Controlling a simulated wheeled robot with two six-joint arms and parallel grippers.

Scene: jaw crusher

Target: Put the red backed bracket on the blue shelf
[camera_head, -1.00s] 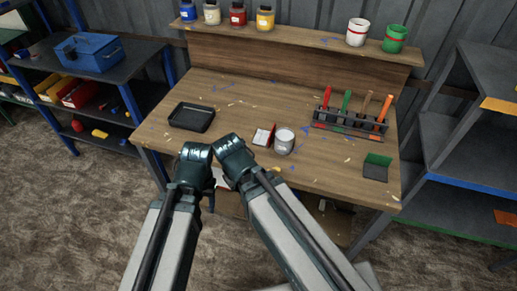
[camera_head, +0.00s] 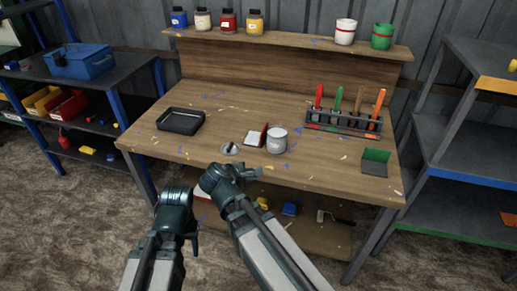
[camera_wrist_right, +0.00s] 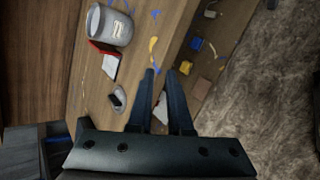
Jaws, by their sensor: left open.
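The red backed bracket (camera_head: 257,135) stands on the wooden workbench (camera_head: 215,100), left of a grey-white can, with its pale base to the left. It also shows in the right wrist view (camera_wrist_right: 108,60). The blue shelf (camera_head: 465,180) is the blue-edged level of the rack at the right; its visible surface is clear. My left gripper (camera_head: 194,243) is open and low in front of the bench, mostly hidden by its arm. My right gripper (camera_wrist_right: 160,78) is open and empty by the bench's front edge, away from the bracket.
The can (camera_head: 277,140) stands close beside the bracket. A small round metal piece (camera_head: 231,148) lies near the front edge. A black tray (camera_head: 181,121), a tool rack (camera_head: 343,123) and a green backed bracket (camera_head: 375,162) are also on the bench. Rack levels have orange and green edges too.

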